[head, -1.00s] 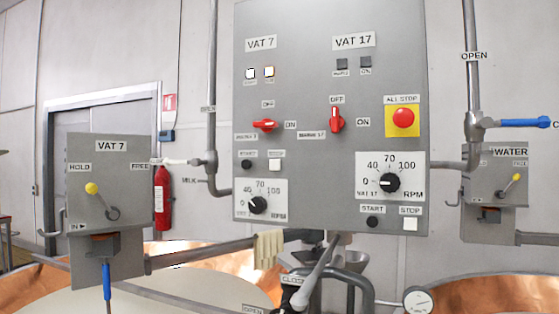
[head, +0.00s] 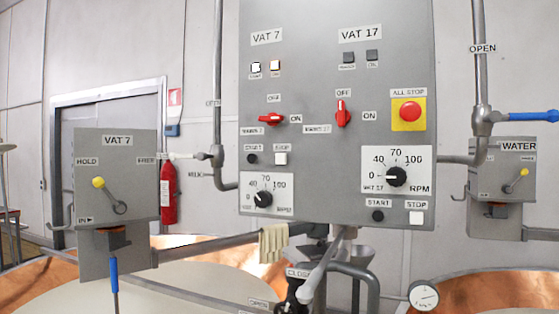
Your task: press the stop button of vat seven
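The grey control panel (head: 318,60) fills the upper middle of the head view. Its left column is labelled VAT 7. The vat 7 speed dial (head: 263,199) is below the buttons. Neither of my grippers is in view.
The VAT 17 column has its own red switch (head: 343,114), dial (head: 396,176) and white stop button (head: 416,217). A red all-stop button (head: 410,112) is on yellow. A VAT 7 lever box (head: 116,178) stands left. Pipes and copper vats (head: 490,290) lie below.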

